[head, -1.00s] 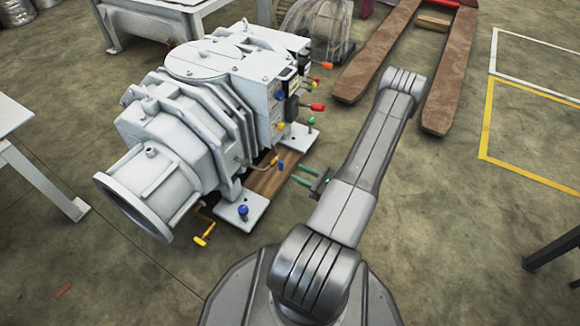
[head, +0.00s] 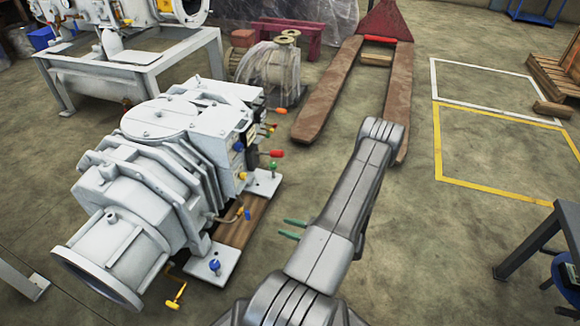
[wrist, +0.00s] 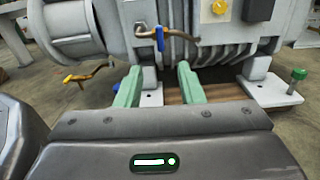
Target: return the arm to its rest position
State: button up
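My gripper (head: 293,229) shows in the head view as two green fingers left of my grey arm, just right of the pump's base. In the wrist view its two fingers (wrist: 160,88) stand apart with nothing between them. The grey screw vacuum pump (head: 150,185) stands on a wooden base with metal feet. In the wrist view the pump body (wrist: 205,45) fills the top, beyond the fingertips. A blue-handled valve (wrist: 160,39) on a bent copper pipe sits just above the fingers. I see no contact between fingers and pump.
Colored knobs and levers stick out of the pump's right side, among them a red one (head: 277,153). A pallet jack (head: 325,95) lies behind my arm. A dark table (head: 545,240) stands at right. The floor between is clear, with a yellow-marked area (head: 500,145).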

jog(key=b+x, duration=0.3)
jog(key=x, duration=1)
jog(key=shift+a, duration=0.2)
jog(key=shift+d, duration=0.1)
